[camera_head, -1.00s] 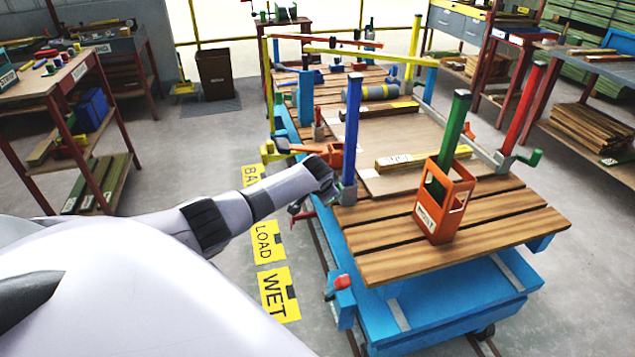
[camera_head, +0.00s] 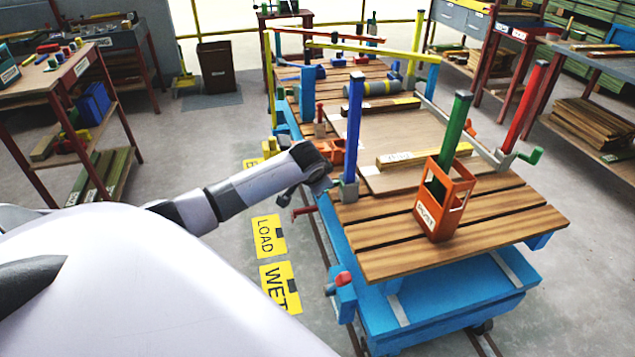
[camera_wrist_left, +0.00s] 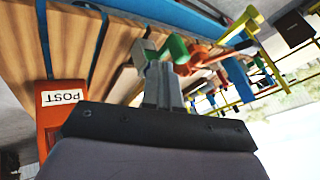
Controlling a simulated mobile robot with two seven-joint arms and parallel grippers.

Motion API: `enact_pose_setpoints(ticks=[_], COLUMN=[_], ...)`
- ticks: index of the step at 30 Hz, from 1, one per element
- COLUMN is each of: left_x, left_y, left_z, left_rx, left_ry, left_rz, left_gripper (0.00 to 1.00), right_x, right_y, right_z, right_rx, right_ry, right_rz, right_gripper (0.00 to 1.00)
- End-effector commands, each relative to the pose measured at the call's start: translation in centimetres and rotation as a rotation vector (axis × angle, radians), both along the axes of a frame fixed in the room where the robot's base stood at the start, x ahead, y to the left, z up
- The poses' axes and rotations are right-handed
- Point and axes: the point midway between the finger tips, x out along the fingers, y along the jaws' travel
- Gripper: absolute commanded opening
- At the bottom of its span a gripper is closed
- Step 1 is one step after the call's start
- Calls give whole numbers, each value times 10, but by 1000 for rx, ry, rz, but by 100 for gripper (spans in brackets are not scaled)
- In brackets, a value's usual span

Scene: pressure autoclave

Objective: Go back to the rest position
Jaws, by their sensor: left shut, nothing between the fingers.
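My left arm comes in from the left in the head view, and its dark wrist end (camera_head: 318,164) is beside the blue upright post (camera_head: 352,130) at the cart's left edge. The fingers are not clear in that view. In the left wrist view my left gripper (camera_wrist_left: 162,85) is shut, with nothing between its fingers. Beyond it the wooden slatted deck and coloured parts appear tilted. My right gripper is in neither view.
The blue cart (camera_head: 435,312) carries a slatted deck. An orange box labelled POST (camera_head: 432,222) holds a green post (camera_head: 455,130); the box also shows in the left wrist view (camera_wrist_left: 60,115). A red-framed shelf (camera_head: 60,100) stands left. Grey floor lies between.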

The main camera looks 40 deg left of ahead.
Motion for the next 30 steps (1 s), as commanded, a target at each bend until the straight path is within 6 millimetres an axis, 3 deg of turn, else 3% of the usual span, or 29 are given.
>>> enact_pose_setpoints(ticks=[17, 20, 23, 27, 30], left_x=[-1, -7, -22, -57, -84], left_y=[-4, -20, -53, -111, -146], left_z=[-4, -19, -47, -86, -105], left_rx=[-4, -24, -66, -156, -220], left_ry=[0, -4, -17, -57, -92], left_rz=[-6, -37, -95, -180, -220], left_gripper=[0, 0, 0, 0, 0], right_x=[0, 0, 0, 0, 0], right_y=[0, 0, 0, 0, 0], right_z=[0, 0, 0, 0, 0], right_rx=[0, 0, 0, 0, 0], right_ry=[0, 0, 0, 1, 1], right_rz=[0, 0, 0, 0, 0], right_gripper=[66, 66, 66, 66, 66])
